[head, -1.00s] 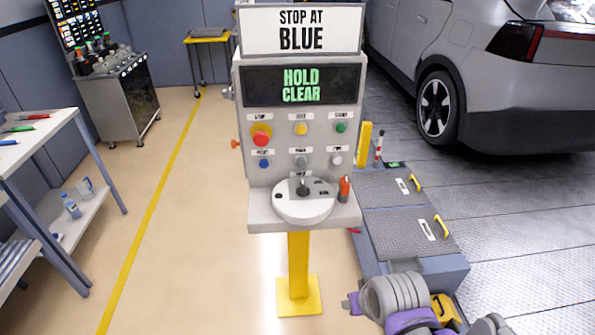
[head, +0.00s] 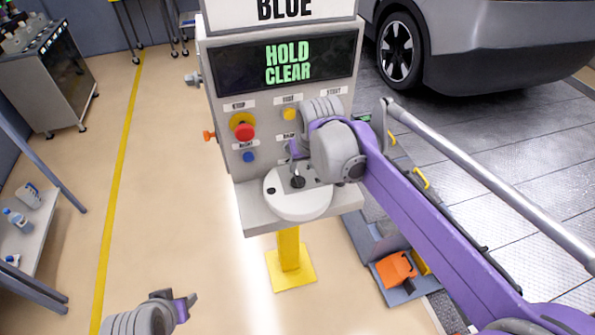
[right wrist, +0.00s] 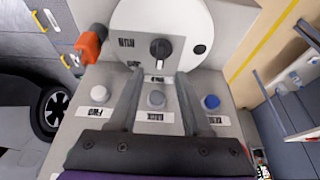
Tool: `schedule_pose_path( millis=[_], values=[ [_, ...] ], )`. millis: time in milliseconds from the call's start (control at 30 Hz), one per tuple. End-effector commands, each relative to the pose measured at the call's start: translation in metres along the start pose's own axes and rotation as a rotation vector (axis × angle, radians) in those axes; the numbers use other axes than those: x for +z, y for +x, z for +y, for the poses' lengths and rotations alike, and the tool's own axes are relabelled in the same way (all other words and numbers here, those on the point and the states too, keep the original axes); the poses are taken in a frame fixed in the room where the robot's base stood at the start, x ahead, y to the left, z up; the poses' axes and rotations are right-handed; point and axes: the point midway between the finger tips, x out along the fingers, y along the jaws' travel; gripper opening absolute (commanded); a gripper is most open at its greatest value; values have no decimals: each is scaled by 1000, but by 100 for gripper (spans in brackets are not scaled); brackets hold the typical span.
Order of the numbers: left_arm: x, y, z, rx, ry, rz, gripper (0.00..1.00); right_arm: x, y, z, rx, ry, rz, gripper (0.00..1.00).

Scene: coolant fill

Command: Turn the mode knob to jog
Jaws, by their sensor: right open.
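The mode knob is a small black pointer knob (head: 297,181) on a round white dial (head: 300,205) on the console's sloped shelf. In the right wrist view the knob (right wrist: 160,48) stands just beyond my fingertips, roughly centred between them; labels around it are too small to read. My right gripper (head: 293,150) is open and empty, above and behind the knob in the head view; its two fingers (right wrist: 161,76) point toward the dial and look apart from the knob. My left gripper (head: 188,304) is low at the left, far from the console; its jaws are unclear.
The console's screen (head: 285,60) reads "HOLD CLEAR". A red stop button (head: 244,130), yellow button (head: 289,113) and blue button (head: 249,157) sit close above the dial. An orange-tipped handle (right wrist: 92,45) stands beside the dial. Floor left of the console is clear.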

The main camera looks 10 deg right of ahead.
Motion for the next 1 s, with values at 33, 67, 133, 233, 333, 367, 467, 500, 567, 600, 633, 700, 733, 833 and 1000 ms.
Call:
schedule_pose_path(
  millis=[33, 67, 133, 233, 333, 367, 467, 500, 567, 600, 633, 700, 733, 833, 1000],
  values=[
    [1, 1, 0, 0, 0, -1, 50, 0, 11, 0, 0, 0, 0, 49],
    [1, 1, 0, 0, 0, -1, 50, -1, 17, 0, 0, 0, 0, 49],
    [2, 1, 0, 0, 0, -2, 50, 0, 31, 0, 0, 0, 0, 49],
    [2, 2, 0, 0, 0, -3, 50, 0, 49, 0, 0, 0, 0, 49],
    [3, 2, 0, 0, 0, -3, 50, 0, 63, 0, 0, 0, 1, 49],
    [3, 2, 0, 0, 0, -3, 50, -1, 66, 0, 0, 0, 1, 49],
    [4, 3, 0, 0, 0, -4, 50, 0, 75, 0, 0, 0, 1, 49],
    [4, 3, 0, 0, 0, -4, 50, 0, 77, 0, 0, 0, 1, 49],
    [4, 3, 0, 0, 0, -4, 50, 0, 78, 0, 0, 0, 1, 49],
    [4, 3, 0, 0, 0, -4, 50, 0, 79, 0, 0, 0, 1, 49],
    [4, 3, 0, 0, 0, -4, 50, 0, 79, 0, 0, 0, 1, 49],
    [4, 3, 0, 0, 0, -4, 50, 0, 79, 0, 0, 0, 1, 49],
    [4, 3, 0, 0, 0, -4, 50, 0, 79, 0, 0, 0, 1, 49],
    [4, 3, 0, 0, 0, -4, 50, 0, 79, 0, 0, 0, 1, 47],
    [4, 3, 0, 0, 0, -4, 50, 0, 79, 0, 0, 0, 1, 16]
  ],
)
